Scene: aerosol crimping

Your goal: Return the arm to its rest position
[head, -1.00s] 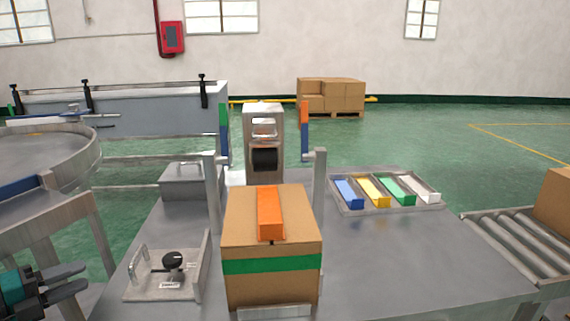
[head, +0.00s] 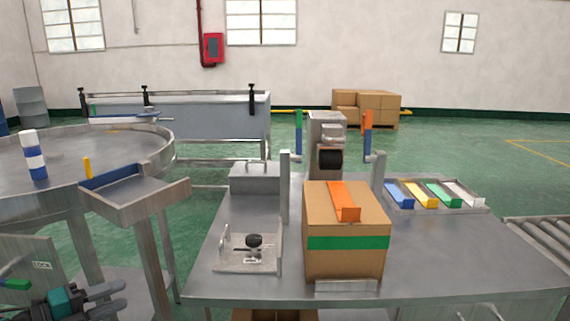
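My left gripper (head: 120,297) is low at the left edge of the head view. Its two dark fingers point right with a gap between them and nothing in it. It is left of the metal worktable (head: 450,262) and apart from everything on it. My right gripper is not in view. A cardboard box (head: 344,266) with a green band stands at the table's front, an orange piece (head: 344,200) on its top.
A round metal table (head: 60,150) with a blue and white can (head: 33,155) stands at the left. The worktable holds a black-knobbed fixture (head: 250,262), a crimping machine (head: 328,135) and a tray of coloured bins (head: 470,208). A roller conveyor (head: 545,235) is at the right.

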